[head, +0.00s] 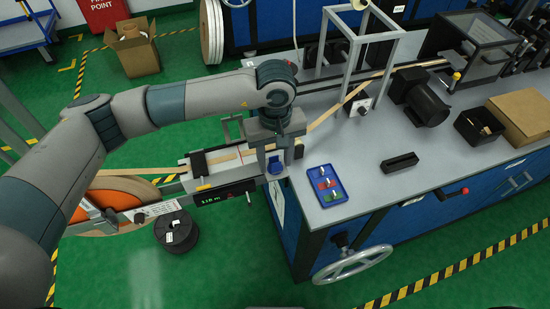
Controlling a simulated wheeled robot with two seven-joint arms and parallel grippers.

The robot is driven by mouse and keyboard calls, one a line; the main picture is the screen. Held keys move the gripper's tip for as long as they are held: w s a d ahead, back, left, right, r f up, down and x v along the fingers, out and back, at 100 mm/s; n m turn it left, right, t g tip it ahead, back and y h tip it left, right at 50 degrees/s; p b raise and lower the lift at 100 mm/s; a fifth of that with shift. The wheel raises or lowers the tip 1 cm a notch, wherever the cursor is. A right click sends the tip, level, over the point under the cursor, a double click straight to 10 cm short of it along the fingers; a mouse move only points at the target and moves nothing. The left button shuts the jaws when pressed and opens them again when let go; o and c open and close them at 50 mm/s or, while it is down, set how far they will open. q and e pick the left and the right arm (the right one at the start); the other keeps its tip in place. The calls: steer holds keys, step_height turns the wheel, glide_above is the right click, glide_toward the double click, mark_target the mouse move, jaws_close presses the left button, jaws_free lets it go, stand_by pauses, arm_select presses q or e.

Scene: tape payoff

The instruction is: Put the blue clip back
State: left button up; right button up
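The blue clip (276,165) shows at the right end of the tape guide, directly below my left gripper (279,155). My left gripper points down over this end of the guide. Its fingertips are partly hidden, and I cannot tell whether they grip the clip or only stand around it. The blue tray (341,196) lies on the bench to the right, with a red clip and a green clip in it and a small white patch near its back. My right gripper is not in view.
The tape guide (197,168) carries tan tape and a display. A black block (399,162), a motor (418,96), a black bin (478,128) and a cardboard box (522,114) stand on the bench (368,190). A metal frame (352,55) stands behind. Bench around the tray is clear.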

mark_target(275, 159)
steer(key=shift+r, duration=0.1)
arm_select(q)
steer(key=shift+r, duration=0.3)
step_height(275, 159, up, 8)
steer(key=b, duration=0.2)
steer(key=shift+r+b, duration=0.15)
steer(key=shift+b, duration=0.2)
step_height(275, 159, up, 3)
steer(key=shift+r+b, duration=0.2)
steer(key=shift+b, duration=0.1)
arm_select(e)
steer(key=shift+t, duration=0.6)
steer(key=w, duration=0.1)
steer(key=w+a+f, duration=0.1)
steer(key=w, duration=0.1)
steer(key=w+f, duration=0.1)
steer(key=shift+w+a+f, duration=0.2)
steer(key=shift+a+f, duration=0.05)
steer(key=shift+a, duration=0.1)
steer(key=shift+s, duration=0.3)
